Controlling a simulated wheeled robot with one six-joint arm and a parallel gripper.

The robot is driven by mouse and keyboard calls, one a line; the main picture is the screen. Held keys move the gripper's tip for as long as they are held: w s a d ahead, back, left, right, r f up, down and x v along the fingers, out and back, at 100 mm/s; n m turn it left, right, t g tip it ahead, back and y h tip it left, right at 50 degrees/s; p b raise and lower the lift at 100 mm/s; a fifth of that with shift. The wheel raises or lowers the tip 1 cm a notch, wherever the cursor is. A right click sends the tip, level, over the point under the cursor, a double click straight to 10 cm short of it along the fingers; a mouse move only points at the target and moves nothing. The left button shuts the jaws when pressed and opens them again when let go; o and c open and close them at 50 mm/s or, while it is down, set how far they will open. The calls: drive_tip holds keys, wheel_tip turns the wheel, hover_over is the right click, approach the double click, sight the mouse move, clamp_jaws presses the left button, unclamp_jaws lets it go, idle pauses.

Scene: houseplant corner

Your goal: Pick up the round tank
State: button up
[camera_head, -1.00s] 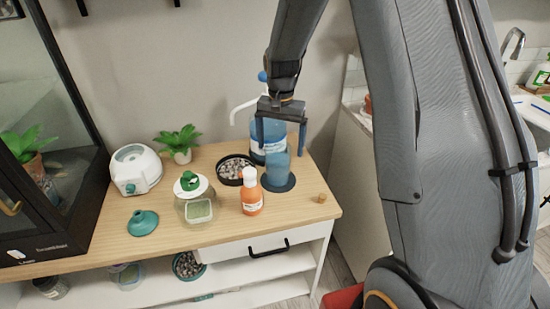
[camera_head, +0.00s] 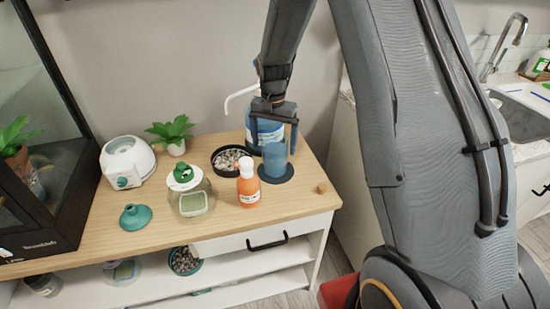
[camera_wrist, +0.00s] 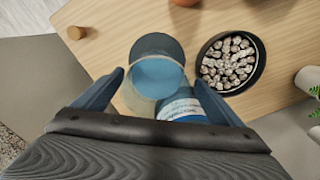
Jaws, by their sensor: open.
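The round tank (camera_head: 275,160) is a see-through cylinder with blue contents. In the wrist view the tank (camera_wrist: 155,78) shows from above, between and beyond the fingertips. My gripper (camera_head: 272,140) is open and empty, pointing down at the tank's upper part. Its fingers (camera_wrist: 160,76) appear on either side of the tank in the wrist view. I cannot tell whether they touch it. The tank's lower side is partly hidden in the wrist view.
A blue labelled pump bottle (camera_head: 266,128) stands close behind the tank. A dark bowl of pebbles (camera_head: 230,160), an orange bottle (camera_head: 248,188) and a lidded jar (camera_head: 190,195) are to the left. A small wooden knob (camera_head: 322,188) lies right.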

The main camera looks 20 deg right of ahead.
drive_tip(key=f+p, duration=0.1)
drive_tip(key=f, duration=0.1)
drive_tip(key=f+p, duration=0.1)
drive_tip(key=f, duration=0.1)
drive_tip(key=shift+s+d, duration=0.2)
drive_tip(key=shift+f, duration=0.65)
